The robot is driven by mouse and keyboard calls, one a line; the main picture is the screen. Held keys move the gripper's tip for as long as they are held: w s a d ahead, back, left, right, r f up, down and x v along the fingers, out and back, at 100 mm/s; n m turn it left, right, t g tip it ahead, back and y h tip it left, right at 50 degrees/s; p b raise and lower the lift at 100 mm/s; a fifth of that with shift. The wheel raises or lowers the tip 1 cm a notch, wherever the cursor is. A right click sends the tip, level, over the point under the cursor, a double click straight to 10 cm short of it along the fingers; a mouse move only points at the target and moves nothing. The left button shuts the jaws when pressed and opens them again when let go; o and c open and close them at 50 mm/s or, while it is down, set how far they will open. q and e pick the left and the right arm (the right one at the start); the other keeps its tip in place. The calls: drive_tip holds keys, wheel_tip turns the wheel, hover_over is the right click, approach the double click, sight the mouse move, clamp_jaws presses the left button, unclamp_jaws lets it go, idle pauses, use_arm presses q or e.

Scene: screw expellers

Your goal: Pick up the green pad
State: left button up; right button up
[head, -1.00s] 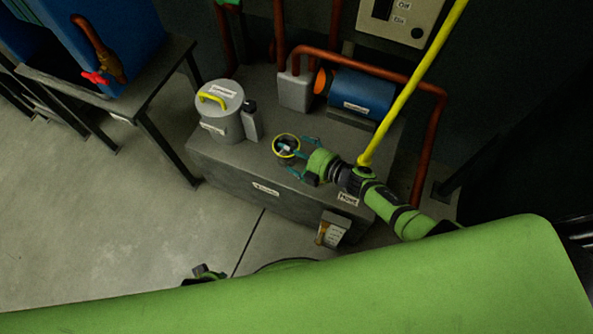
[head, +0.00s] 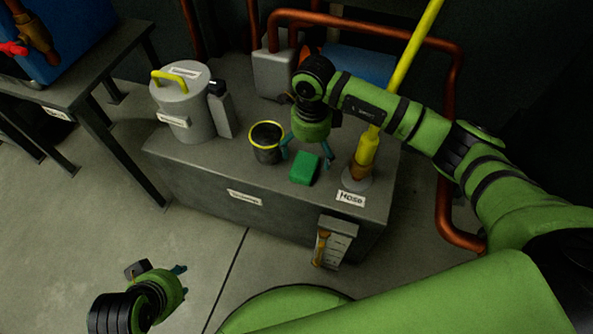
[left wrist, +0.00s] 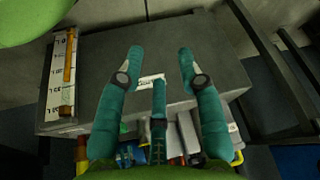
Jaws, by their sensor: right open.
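The green pad (head: 304,168) is a small block lying on top of the grey cabinet (head: 205,190) in the head view, between a dark cup with a yellow rim (head: 267,146) and the hose nozzle. My right gripper (head: 307,158) points down just behind or above the pad, fingers spread to either side of its far end; I cannot tell whether they touch it. My left gripper (head: 181,279) is low at the lower left, away from the cabinet. In the left wrist view its fingers (left wrist: 160,65) are spread and empty.
A grey canister with a yellow handle (head: 184,105) and a grey bottle (head: 221,110) stand on the cabinet's left. The yellow hose nozzle (head: 366,158) stands right of the pad. A holder (head: 334,243) hangs on the cabinet's front. Red pipes (head: 370,24) run behind.

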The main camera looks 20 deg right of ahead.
sight(306, 165)
drive_tip(key=shift+a+f, duration=0.1)
drive_tip(key=shift+f, duration=0.4)
drive_tip(key=f, duration=0.1)
drive_tip(key=f+b, duration=0.1)
drive_tip(key=f, duration=0.2)
drive_tip(key=shift+s+a+f+b, duration=0.1)
drive_tip(key=shift+a+f+b, duration=0.15)
drive_tip(key=shift+f+b, duration=0.1)
use_arm(q)
drive_tip(key=w+d+r+t+h, duration=0.1)
drive_tip(key=w+d+r+t, duration=0.2)
drive_tip(key=w+r+t, duration=0.2)
drive_tip(key=w, duration=0.3)
drive_tip(key=shift+w+d+r+m+t, duration=0.15)
drive_tip(key=shift+d+m+t, duration=0.15)
drive_tip(key=shift+m, duration=0.1)
use_arm(e)
drive_tip(key=c, duration=1.2)
